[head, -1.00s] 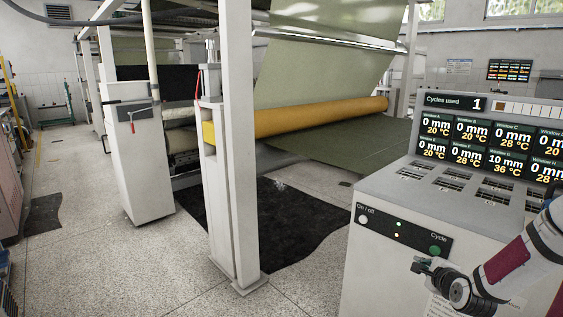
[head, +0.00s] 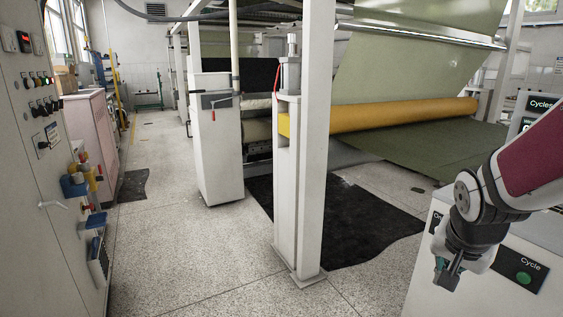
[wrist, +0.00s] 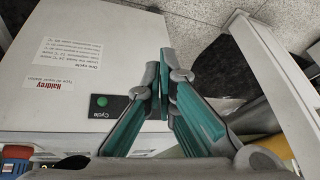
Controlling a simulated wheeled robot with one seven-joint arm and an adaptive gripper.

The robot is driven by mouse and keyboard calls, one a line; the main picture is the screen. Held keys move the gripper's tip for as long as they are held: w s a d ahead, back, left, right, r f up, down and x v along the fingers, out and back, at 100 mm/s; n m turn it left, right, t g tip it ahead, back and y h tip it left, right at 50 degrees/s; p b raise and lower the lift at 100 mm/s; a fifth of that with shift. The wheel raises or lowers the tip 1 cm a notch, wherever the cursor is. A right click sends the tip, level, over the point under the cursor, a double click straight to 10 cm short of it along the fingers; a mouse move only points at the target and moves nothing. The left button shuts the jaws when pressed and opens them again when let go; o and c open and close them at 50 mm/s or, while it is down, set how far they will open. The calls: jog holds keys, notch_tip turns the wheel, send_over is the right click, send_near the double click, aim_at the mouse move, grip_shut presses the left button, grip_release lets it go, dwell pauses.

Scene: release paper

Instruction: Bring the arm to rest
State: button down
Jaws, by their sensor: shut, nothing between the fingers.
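My gripper (head: 447,274) is at the lower right of the head view, pointing down in front of the white control cabinet (head: 421,281). In the wrist view my gripper (wrist: 164,62) shows its teal fingers drawn together at the tips, with nothing between them. The green Cycle button (head: 523,278) is on a dark panel to the right of the gripper in the head view. In the wrist view the Cycle button (wrist: 102,101) lies left of the fingertips, and the fingers are apart from it as far as I can tell.
A white post (head: 317,150) stands left of the gripper, before a machine with a yellow roller (head: 400,112) and green sheet (head: 420,50). A grey electrical cabinet (head: 45,190) lines the left edge. Speckled floor (head: 190,260) is open between them. A black mat (head: 360,225) lies behind the post.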

jog(key=s+a+r+n+g+y, duration=0.25)
jog(key=s+a+n, duration=0.25)
jog(key=s+a, duration=0.45)
jog(key=s+a+r+n+g+y, duration=0.1)
jog(key=s+a+r+n, duration=0.35)
jog(key=s, duration=0.75)
notch_tip(320, 180, up, 15)
jog(key=a+t+p, duration=0.1)
jog(key=t+p, duration=0.2)
jog(key=p, duration=1.1)
jog(key=shift+a+f, duration=0.15)
jog(key=shift+a, duration=0.05)
jog(key=shift+d+n+h, duration=0.1)
jog(key=shift+n+h, duration=0.15)
dwell(1.6)
